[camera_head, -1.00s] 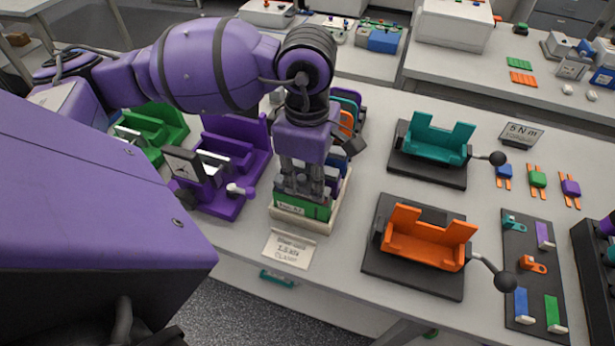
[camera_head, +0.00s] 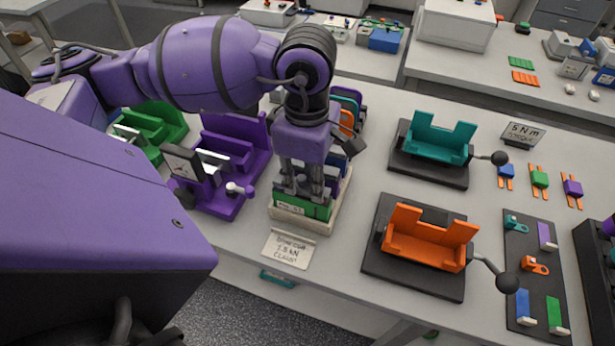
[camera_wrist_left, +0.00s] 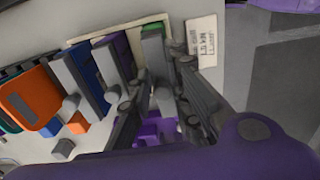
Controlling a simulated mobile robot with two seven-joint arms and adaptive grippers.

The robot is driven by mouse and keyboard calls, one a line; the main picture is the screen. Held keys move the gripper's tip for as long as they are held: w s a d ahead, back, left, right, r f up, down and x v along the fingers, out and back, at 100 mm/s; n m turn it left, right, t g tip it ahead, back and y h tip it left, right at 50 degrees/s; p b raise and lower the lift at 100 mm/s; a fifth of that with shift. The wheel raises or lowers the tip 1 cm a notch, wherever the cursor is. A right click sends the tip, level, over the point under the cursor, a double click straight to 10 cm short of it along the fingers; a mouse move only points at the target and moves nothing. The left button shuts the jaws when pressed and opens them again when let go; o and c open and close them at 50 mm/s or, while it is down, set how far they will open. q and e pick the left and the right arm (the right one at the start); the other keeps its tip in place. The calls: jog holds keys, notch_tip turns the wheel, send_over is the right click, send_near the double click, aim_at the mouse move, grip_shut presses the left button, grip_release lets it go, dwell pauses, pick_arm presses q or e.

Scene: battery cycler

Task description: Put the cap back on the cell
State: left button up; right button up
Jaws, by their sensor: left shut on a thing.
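A cream rack (camera_head: 275,212) in the middle of the table holds several upright coloured slabs with grey parts. The nearest is a green slab (camera_head: 318,210), also seen in the left wrist view (camera_wrist_left: 152,32). My left gripper (camera_head: 303,188) points down over the rack, its fingers at the top of the green slab, and is shut on it as far as I can tell. The fingers hide the exact contact. A purple piece (camera_wrist_left: 150,130) shows between the fingers in the wrist view. I cannot tell which part is the cap. My right gripper is not seen.
A purple fixture (camera_head: 228,150) stands left of the rack. Teal (camera_head: 435,140) and orange (camera_head: 425,240) fixtures with ball-ended levers stand right. A card (camera_head: 288,250) lies in front. A dark mat (camera_head: 530,288) with small coloured parts lies far right.

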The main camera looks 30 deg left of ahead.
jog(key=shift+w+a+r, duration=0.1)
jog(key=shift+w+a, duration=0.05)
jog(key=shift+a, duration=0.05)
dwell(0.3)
pick_arm(q)
jog(key=shift+f, duration=0.1)
jog(key=shift+f+b, duration=0.3)
jog(key=shift+f, duration=0.05)
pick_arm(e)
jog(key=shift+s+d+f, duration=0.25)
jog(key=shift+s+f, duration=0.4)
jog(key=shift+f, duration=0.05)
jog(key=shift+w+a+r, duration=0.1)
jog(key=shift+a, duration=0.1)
pick_arm(q)
jog(key=o, duration=1.4)
jog(key=shift+c, duration=0.2)
jog(key=shift+o, duration=0.2)
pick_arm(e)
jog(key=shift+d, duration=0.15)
pick_arm(q)
jog(key=shift+r, duration=0.1)
